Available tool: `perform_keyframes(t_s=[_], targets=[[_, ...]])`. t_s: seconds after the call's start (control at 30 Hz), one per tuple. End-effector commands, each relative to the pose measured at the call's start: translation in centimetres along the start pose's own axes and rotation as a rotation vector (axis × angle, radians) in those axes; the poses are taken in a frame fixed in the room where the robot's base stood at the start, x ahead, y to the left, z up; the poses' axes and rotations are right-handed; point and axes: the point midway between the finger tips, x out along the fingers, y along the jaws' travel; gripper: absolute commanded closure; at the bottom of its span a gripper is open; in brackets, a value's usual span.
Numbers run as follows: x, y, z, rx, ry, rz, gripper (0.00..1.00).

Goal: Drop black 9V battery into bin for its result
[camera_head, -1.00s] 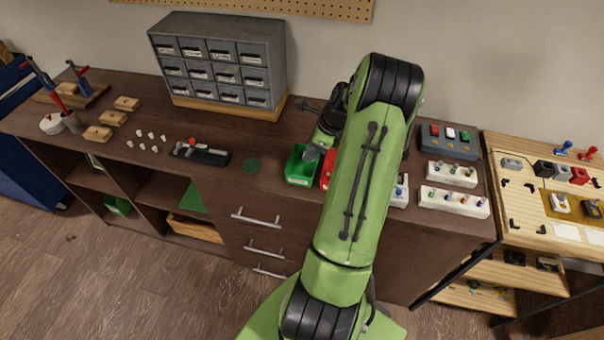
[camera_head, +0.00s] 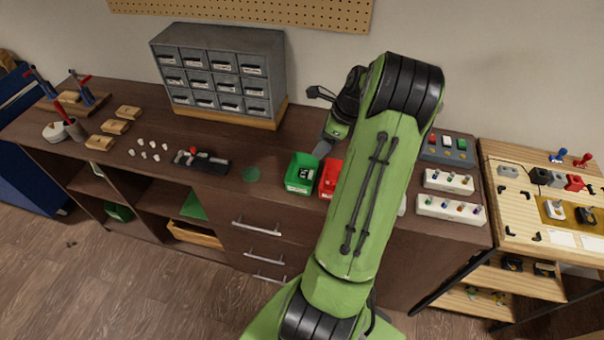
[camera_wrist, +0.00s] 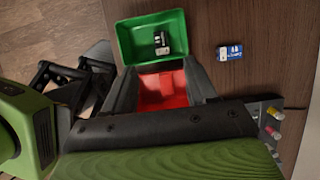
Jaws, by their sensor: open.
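The black 9V battery (camera_wrist: 161,43), dark with a pale end, lies inside the green bin (camera_wrist: 124,38) in the wrist view. The same battery shows small in the green bin (camera_head: 290,187) in the head view (camera_head: 304,174). The red bin (camera_head: 328,189) stands right beside the green one. My gripper (camera_wrist: 163,76) is open and empty; in the wrist view its fingers appear on both sides of the red bin (camera_wrist: 158,92), with the green bin beyond the tips. In the head view my arm hides part of the red bin and most of the gripper.
A blue and white battery (camera_wrist: 231,51) lies on the bench to the right of the green bin in the wrist view. A drawer cabinet (camera_head: 222,75) stands at the back. A black tool (camera_head: 203,161) lies left of the bins. White racks (camera_head: 450,209) stand on the right.

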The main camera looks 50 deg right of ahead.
Motion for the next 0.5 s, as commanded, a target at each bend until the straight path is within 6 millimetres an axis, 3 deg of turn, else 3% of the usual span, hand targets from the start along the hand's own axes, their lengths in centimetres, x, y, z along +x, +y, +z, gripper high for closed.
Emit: perform_keyframes(t_s=[0.03,0.2,0.33,0.5], targets=[[-1.9,-0.1,0.1,0.001,0.0,-0.006,0.43],[-6.0,-0.1,0.1,0.001,0.0,-0.003,0.43],[-7.6,0.0,0.1,0.0,-0.001,-0.002,0.43],[-7.9,0.0,0.0,-0.001,0.0,0.001,0.43]])
